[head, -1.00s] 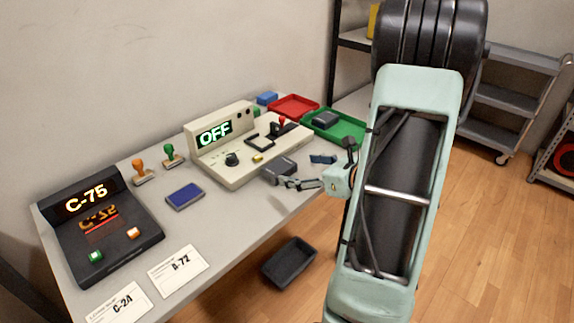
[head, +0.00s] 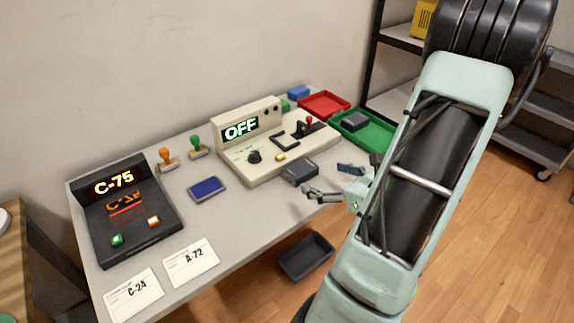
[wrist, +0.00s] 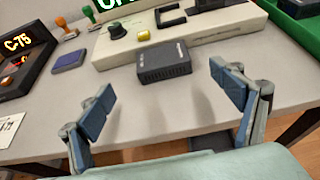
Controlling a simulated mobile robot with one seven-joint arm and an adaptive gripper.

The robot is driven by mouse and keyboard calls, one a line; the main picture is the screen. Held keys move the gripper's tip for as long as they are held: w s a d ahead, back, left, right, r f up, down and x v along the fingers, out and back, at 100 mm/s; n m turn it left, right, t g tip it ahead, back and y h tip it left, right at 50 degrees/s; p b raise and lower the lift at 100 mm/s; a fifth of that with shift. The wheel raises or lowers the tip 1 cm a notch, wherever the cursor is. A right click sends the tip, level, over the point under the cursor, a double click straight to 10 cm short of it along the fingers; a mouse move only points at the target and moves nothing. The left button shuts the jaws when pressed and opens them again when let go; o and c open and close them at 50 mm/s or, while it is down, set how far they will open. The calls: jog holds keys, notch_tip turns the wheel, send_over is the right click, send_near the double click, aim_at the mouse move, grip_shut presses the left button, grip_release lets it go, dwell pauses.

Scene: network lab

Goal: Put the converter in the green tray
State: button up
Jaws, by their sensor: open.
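The converter, seemingly the small dark grey box (head: 300,170), rests on the grey table against the front of the beige console. It also shows in the wrist view (wrist: 164,62), ahead of and between my fingers. My gripper (head: 328,181) is open and empty, short of the box at the table's front edge; its two blue-padded fingers show in the wrist view (wrist: 164,90), spread wider than the box. The green tray (head: 377,138) lies at the table's far right end with another dark box (head: 355,121) in it. Only a corner of the tray shows in the wrist view (wrist: 300,8).
The beige console (head: 262,172) stands directly behind the box. A red tray (head: 322,102) lies beside the green one. A blue pad (head: 207,188), two stamps and a black C-75 unit (head: 125,215) are to the left. A black bin (head: 305,257) sits below the front edge.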

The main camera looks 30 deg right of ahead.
aim_at(304, 170)
jog(key=x, duration=0.4)
jog(key=shift+w+a+f+b, duration=0.1)
jog(key=shift+w+f+b, duration=0.1)
jog(key=shift+b, duration=0.15)
jog(key=shift+d+b+x, duration=0.15)
jog(key=shift+b+x, duration=0.1)
jog(key=shift+x, duration=1.3)
jog(key=shift+d+b+x, duration=0.1)
jog(key=shift+b+x, duration=0.1)
jog(key=shift+x, duration=1.35)
jog(key=c, duration=1.6)
jog(key=shift+r, duration=0.1)
